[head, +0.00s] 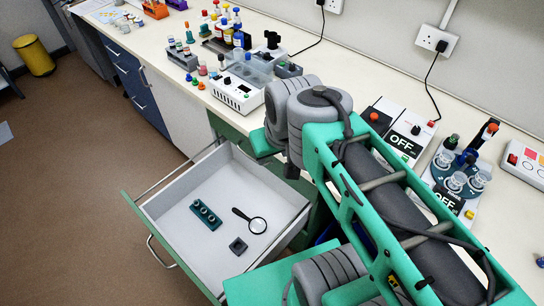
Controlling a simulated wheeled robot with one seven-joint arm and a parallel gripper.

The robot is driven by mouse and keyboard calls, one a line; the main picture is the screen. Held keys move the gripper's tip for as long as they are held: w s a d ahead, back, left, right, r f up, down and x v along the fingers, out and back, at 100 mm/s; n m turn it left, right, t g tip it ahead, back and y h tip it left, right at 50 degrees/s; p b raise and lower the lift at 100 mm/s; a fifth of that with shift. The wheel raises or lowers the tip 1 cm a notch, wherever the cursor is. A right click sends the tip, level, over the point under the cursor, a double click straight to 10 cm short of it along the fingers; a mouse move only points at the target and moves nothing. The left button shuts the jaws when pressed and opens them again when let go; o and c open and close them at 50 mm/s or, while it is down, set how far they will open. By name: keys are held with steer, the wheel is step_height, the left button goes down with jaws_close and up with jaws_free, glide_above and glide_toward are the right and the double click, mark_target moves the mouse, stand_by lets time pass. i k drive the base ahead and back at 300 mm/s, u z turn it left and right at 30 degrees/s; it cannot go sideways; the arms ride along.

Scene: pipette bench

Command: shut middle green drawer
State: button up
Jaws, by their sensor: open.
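A drawer with a green front (168,245) stands pulled far out from under the worktop, in the lower left of the head view. Its front is seen from above as a thin green edge, with a metal handle (156,252) on the outer side. Its light grey tray holds a dark teal holder (206,214), a magnifying glass (256,224) and a small dark square block (238,245). My arm crosses the right side of the view and covers part of the cabinet beside the drawer. My gripper does not show. Drawers above or below are mostly hidden.
The worktop (390,85) carries a white instrument (240,92), coloured bottles and two devices marked OFF. Blue drawers (136,88) stand farther left. Brown floor (75,190) is clear left of the open drawer; a yellow bin (36,57) stands far off.

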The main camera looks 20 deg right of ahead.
mark_target(226, 179)
steer(key=z, duration=1.1)
steer(key=k, duration=1.35)
steer(key=u, duration=1.45)
steer(key=i, duration=1)
steer(key=k, duration=0.5)
steer(key=u, duration=1.65)
steer(key=i, duration=0.3)
steer(key=u, duration=0.4)
